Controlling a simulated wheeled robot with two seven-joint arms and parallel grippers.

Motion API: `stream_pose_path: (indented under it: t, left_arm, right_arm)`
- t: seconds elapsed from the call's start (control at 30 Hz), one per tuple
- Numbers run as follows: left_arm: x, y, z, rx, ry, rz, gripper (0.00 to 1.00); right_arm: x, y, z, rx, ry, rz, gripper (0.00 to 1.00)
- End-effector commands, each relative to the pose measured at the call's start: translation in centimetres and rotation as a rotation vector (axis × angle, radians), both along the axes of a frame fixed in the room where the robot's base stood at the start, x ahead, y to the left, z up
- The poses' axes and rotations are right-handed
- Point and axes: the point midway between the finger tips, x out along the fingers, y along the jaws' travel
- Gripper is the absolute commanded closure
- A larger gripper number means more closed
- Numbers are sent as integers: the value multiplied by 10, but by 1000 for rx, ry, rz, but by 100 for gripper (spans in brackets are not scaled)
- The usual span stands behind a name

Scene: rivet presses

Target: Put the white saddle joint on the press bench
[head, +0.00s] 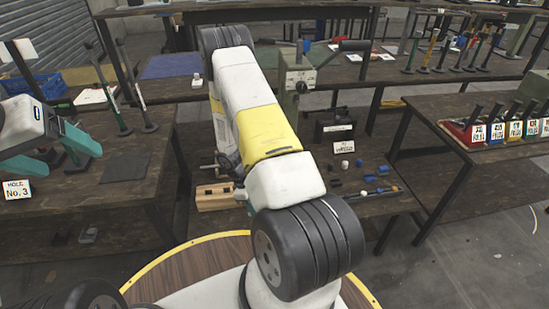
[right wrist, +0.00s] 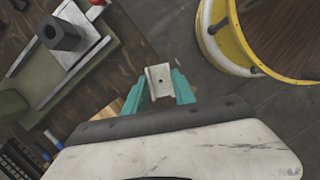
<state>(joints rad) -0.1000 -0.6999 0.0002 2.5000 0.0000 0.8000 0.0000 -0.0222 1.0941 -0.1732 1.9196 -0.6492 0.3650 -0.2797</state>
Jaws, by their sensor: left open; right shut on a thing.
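The white saddle joint (right wrist: 159,81) is a small pale channel-shaped piece with a dark hole, seen in the right wrist view. My right gripper (right wrist: 160,86) is shut on it, one teal finger on each side. In the head view my right arm hides the joint and most of that gripper. My left gripper (head: 50,152) is open at the left, its teal fingers wide apart and empty above a dark wooden table. The press bench (head: 375,207) is dark wood and carries a green press (head: 297,78). The grey-green press base (right wrist: 40,88) also shows in the right wrist view.
A pale wooden block (head: 214,197) lies at the bench's left. A side table (head: 500,153) with labelled coloured bins stands farther right, across a floor gap.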

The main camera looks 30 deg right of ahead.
Motion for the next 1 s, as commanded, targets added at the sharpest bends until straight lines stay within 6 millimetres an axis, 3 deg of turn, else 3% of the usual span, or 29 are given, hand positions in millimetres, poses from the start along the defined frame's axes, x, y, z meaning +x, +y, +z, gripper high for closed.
stream_pose_path:
  t: [0.03, 0.13, 0.3, 0.47, 0.57, 1.0]
  left_arm:
    - [0, 0, 0, 0, 0, 0, 24]
    - [0, 0, 0, 0, 0, 0, 24]
    - [0, 0, 0, 0, 0, 0, 24]
    - [0, 0, 0, 0, 0, 0, 24]
    - [0, 0, 0, 0, 0, 0, 24]
    - [0, 0, 0, 0, 0, 0, 24]
  right_arm:
    - [-16, -1, -20, -3, 14, 101, 100]
    - [-35, -4, -45, -6, 11, 258, 100]
    - [-55, -6, -65, -6, 5, 382, 100]
    - [-62, -6, -72, -3, 0, 429, 100]
    - [-52, 0, -75, 2, -7, 434, 100]
    - [48, 50, -85, -1, -8, 431, 100]
